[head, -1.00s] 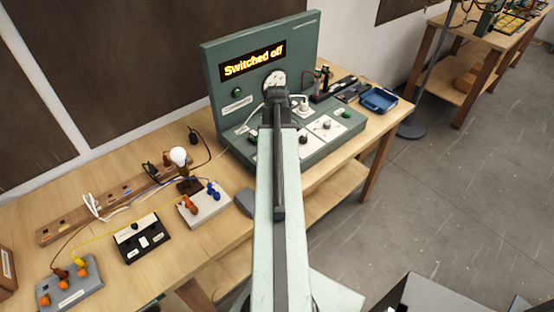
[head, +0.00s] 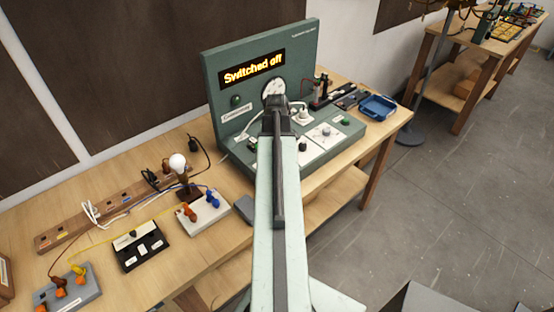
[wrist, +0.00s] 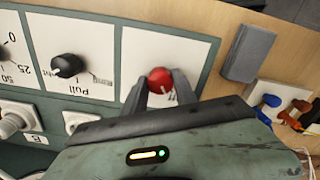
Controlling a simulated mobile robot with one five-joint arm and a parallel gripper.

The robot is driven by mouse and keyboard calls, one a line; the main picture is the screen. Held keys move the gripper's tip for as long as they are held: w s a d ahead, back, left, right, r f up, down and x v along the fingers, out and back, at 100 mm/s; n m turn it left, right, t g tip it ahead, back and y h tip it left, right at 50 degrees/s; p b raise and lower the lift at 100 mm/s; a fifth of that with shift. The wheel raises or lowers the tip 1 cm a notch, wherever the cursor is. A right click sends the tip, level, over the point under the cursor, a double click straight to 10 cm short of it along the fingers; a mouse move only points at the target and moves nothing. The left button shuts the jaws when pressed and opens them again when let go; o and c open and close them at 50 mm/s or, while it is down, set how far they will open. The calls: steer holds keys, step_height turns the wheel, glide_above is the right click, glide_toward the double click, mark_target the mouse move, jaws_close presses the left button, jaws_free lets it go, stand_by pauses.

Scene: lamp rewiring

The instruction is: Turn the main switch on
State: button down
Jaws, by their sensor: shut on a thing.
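In the wrist view my gripper (wrist: 161,88) has its two dark fingers on either side of a red knob (wrist: 160,79). The fingers are shut on this knob, which sits on a white plate (wrist: 190,47) of the green panel. I take it for the main switch; its marking is hidden by my gripper. In the head view my arm covers the knob and the fingertips. The green panel (head: 215,85) stands upright on the bench, and its display (head: 253,69) reads "Switched off".
A black knob (wrist: 67,65) sits on a neighbouring plate. A grey block (wrist: 248,53) lies on the bench beside the panel. In the head view a bulb (head: 177,162), wired boxes and a blue tray (head: 378,107) share the bench (head: 90,207). Open floor (head: 430,210) lies to the right.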

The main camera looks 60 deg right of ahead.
steer(key=m, duration=0.8)
steer(key=shift+a, duration=0.1)
steer(key=m, duration=0.4)
steer(key=shift+m, duration=2)
steer(key=c, duration=1)
jaws_free()
steer(key=shift+r, duration=0.1)
